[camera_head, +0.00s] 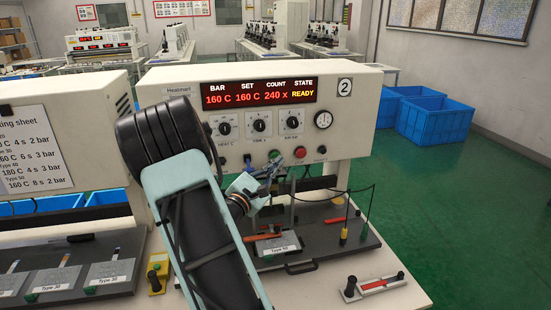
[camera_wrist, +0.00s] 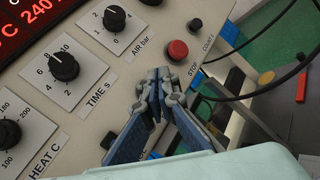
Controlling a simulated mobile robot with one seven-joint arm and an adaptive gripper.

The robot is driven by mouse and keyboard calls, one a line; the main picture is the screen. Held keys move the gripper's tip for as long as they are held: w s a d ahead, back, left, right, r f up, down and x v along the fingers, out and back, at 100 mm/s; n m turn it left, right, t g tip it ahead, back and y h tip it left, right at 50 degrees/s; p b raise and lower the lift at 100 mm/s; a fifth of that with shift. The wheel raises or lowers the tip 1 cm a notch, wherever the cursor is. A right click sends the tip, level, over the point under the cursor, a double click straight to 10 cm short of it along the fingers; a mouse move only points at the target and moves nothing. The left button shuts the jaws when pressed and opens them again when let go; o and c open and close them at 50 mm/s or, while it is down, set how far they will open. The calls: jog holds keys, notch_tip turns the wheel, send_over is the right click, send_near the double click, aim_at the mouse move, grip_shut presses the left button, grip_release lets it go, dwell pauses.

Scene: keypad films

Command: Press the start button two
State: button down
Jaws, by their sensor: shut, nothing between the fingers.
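Machine two (camera_head: 358,107) carries a "2" plate (camera_head: 344,87) at its upper right; its display reads READY. The start button, on the lower row left of the red STOP button (camera_head: 300,152), is mostly hidden by my gripper (camera_head: 275,163) in the head view; a little green shows at the fingertips. In the wrist view my gripper (camera_wrist: 158,76) is shut and empty, its tips in front of the panel, below and left of the red STOP button (camera_wrist: 178,50). The start button is hidden behind the fingers there. I cannot tell whether the tips touch it.
Dials (camera_wrist: 64,67) sit above the button row. The black COUNT button (camera_wrist: 195,24) is beyond STOP. Cables (camera_head: 371,205) hang at the right of the machine. Below are a grey bed and a tool (camera_head: 375,285). A second machine (camera_head: 60,120) stands left.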

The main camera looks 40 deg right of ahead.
jog(key=shift+w, duration=0.1)
dwell(0.7)
jog(key=shift+w+d+b, duration=0.2)
jog(key=shift+w+b, duration=0.1)
jog(key=shift+w+d, duration=0.25)
jog(key=shift+w, duration=0.15)
dwell(0.8)
jog(key=shift+s+a, duration=0.1)
jog(key=shift+s, duration=0.05)
jog(key=shift+s+a+b, duration=0.35)
jog(key=shift+s+b, duration=0.05)
jog(key=shift+s, duration=0.25)
jog(key=shift+s+a+b, duration=0.1)
jog(key=shift+s+a, duration=0.3)
jog(key=shift+s, duration=0.35)
jog(key=shift+s+a+b, duration=0.1)
jog(key=shift+s+a, duration=0.3)
jog(key=shift+s, duration=0.3)
jog(key=shift+s+a+b, duration=0.1)
jog(key=shift+s+a, duration=0.3)
jog(key=shift+s, duration=0.35)
